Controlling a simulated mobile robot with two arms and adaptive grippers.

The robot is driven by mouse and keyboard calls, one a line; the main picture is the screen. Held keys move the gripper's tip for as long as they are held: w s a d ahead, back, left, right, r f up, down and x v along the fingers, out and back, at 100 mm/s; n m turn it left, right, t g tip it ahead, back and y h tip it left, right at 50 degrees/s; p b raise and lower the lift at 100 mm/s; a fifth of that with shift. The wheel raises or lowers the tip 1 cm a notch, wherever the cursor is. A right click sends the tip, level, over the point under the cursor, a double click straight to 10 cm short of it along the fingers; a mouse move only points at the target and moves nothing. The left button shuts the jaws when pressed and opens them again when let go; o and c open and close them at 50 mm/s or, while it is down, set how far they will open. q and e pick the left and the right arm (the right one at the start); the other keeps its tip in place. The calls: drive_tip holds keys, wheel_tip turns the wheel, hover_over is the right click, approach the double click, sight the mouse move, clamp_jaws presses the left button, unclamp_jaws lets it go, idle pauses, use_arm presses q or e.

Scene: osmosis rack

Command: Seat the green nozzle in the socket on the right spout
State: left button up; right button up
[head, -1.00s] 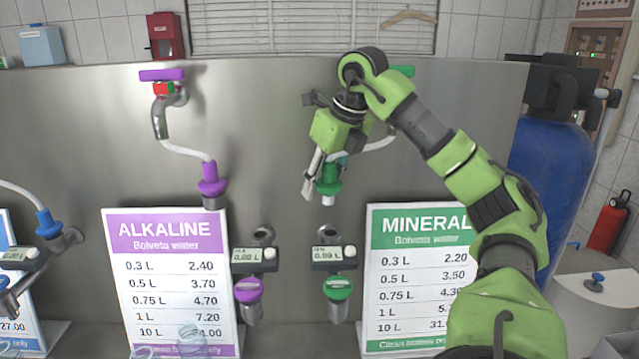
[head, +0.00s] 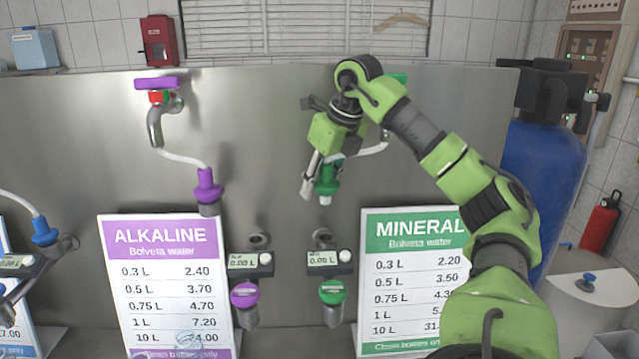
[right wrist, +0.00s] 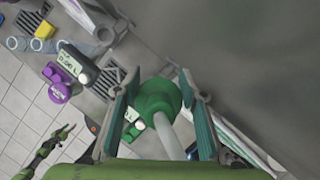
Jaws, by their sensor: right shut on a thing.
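The green nozzle (head: 327,182) hangs upright, white tip down, in front of the steel panel. My right gripper (head: 308,184) is shut on it; the right wrist view shows the nozzle (right wrist: 158,102) between the two fingers (right wrist: 158,118), with its pale hose rising toward the camera. The right spout (head: 332,312) has a green cap, a small display and a grey ring-shaped socket (head: 322,238). The socket is below the nozzle's tip, with a visible gap. My left gripper (right wrist: 65,135) appears small in the right wrist view, far from the nozzle; its finger opening is unclear.
A purple nozzle (head: 207,190) hangs at the left, near the purple-capped spout (head: 244,295). Price signs (head: 165,285) and (head: 410,290) stand beside the spouts. A blue tank (head: 545,180) is at the right. The space between nozzle and socket looks clear.

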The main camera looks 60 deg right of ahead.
drive_tip(key=b, duration=0.6)
hover_over(321, 234)
drive_tip(key=shift+a+f, duration=0.1)
drive_tip(key=shift+f, duration=3.75)
drive_tip(key=shift+f, duration=0.4)
drive_tip(key=shift+f+b, duration=0.95)
drive_tip(key=shift+f, duration=0.05)
drive_tip(key=shift+f, duration=0.1)
drive_tip(key=shift+f, duration=0.35)
drive_tip(key=o, duration=1.8)
drive_tip(key=shift+r, duration=0.1)
